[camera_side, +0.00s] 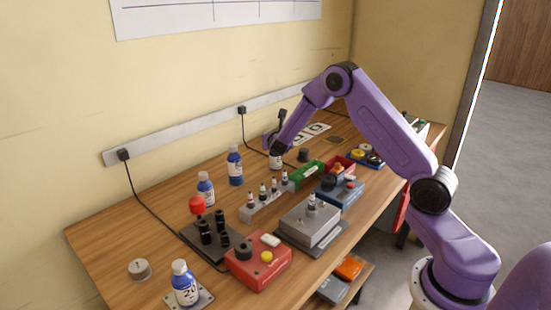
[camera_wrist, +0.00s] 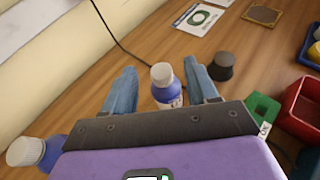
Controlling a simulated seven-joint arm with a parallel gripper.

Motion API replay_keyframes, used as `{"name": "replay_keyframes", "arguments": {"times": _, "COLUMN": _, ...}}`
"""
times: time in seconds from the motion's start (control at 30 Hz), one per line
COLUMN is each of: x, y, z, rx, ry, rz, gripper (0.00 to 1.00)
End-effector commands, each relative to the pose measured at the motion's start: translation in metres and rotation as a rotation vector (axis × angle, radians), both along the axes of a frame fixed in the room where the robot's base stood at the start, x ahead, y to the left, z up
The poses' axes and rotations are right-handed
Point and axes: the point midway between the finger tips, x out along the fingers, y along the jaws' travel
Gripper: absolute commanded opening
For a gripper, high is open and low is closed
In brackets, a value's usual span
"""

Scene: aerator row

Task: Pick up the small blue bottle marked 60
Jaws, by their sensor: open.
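A small blue bottle with a white cap (camera_wrist: 166,92) stands upright on the table between my gripper's two fingers in the wrist view. Its label is partly hidden and I cannot read a number on it. In the side view this bottle (camera_side: 275,161) shows just below my gripper (camera_side: 276,141), partly covered by it. My gripper (camera_wrist: 160,68) is open, with one blue finger on each side of the bottle. I cannot tell whether either finger touches it.
A dark knob (camera_wrist: 222,66) stands just right of the right finger. A taller blue bottle (camera_side: 235,167) is left of my gripper. Other bottles stand farther left (camera_side: 205,189) and in front, marked 20 (camera_side: 185,287). A green block (camera_side: 308,174) and red tray (camera_wrist: 302,108) lie to the right.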

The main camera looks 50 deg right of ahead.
Motion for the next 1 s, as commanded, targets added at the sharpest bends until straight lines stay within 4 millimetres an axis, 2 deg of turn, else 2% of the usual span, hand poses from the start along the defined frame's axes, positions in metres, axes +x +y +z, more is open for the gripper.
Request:
{"name": "replay_keyframes", "arguments": {"times": 0.23, "x": 0.003, "y": -0.003, "z": -0.012, "rx": 0.001, "ry": -0.001, "rz": 0.000, "gripper": 0.58}}
{"name": "replay_keyframes", "arguments": {"times": 0.5, "x": 0.024, "y": -0.025, "z": -0.025, "rx": 0.001, "ry": -0.001, "rz": -0.003, "gripper": 0.58}}
{"name": "replay_keyframes", "arguments": {"times": 0.67, "x": 0.031, "y": -0.032, "z": -0.029, "rx": 0.001, "ry": -0.001, "rz": -0.001, "gripper": 0.58}}
{"name": "replay_keyframes", "arguments": {"times": 0.9, "x": 0.032, "y": -0.033, "z": -0.029, "rx": 0.001, "ry": -0.001, "rz": 0.000, "gripper": 0.58}}
{"name": "replay_keyframes", "arguments": {"times": 0.93, "x": 0.032, "y": -0.033, "z": -0.029, "rx": 0.001, "ry": -0.001, "rz": 0.000, "gripper": 0.55}}
{"name": "replay_keyframes", "arguments": {"times": 1.0, "x": 0.032, "y": -0.033, "z": -0.029, "rx": 0.001, "ry": -0.001, "rz": 0.000, "gripper": 0.32}}
